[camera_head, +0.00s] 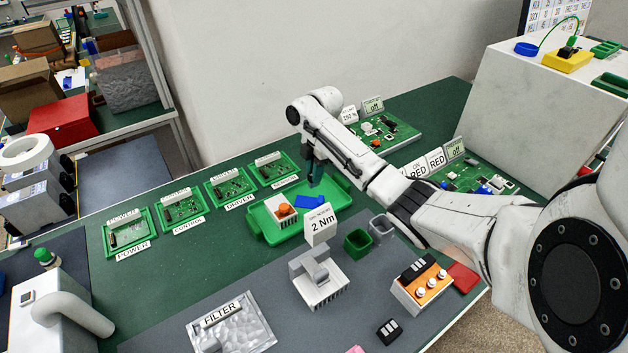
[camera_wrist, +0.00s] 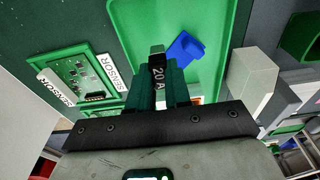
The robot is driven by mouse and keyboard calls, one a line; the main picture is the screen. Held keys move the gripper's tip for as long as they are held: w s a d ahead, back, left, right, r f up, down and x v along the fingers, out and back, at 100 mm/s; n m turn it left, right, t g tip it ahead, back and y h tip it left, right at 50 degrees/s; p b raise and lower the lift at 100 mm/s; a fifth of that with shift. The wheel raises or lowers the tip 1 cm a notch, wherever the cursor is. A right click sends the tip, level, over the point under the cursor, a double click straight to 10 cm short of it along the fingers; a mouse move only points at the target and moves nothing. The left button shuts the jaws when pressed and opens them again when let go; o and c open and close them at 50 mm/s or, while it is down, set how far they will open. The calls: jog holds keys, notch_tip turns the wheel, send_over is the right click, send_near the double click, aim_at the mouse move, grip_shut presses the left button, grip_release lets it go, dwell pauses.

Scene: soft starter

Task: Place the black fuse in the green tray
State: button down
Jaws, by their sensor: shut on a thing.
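My gripper (camera_head: 313,172) is over the back part of the green tray (camera_head: 263,228), pointing down. In the wrist view my gripper (camera_wrist: 157,80) is shut on the black fuse (camera_wrist: 157,62), a small dark block marked "20 A". The green tray (camera_wrist: 213,15) lies below the held fuse in that view. I cannot tell whether the fuse touches the tray. A blue piece (camera_head: 309,202) and a white part with an orange knob (camera_head: 284,210) lie in the tray. The blue piece also shows beside the fuse in the wrist view (camera_wrist: 185,48).
Several labelled green board holders (camera_head: 182,207) stand left of the tray. A "2 Nm" sign (camera_head: 320,224) and a grey device (camera_head: 318,278) stand in front. Small green (camera_head: 358,242) and grey bins (camera_head: 381,228) sit to the right. Another black block (camera_head: 389,331) lies on the grey mat.

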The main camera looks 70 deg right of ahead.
jog(key=shift+w+d+f, duration=0.2)
jog(key=shift+d+f, duration=0.05)
jog(key=shift+f, duration=0.15)
jog(key=shift+f+p, duration=0.45)
jog(key=shift+f, duration=1.05)
jog(key=c, duration=1)
grip_release()
notch_tip(320, 180, up, 12)
jog(key=d+b, duration=0.1)
jog(key=b, duration=0.1)
jog(key=shift+s, duration=0.4)
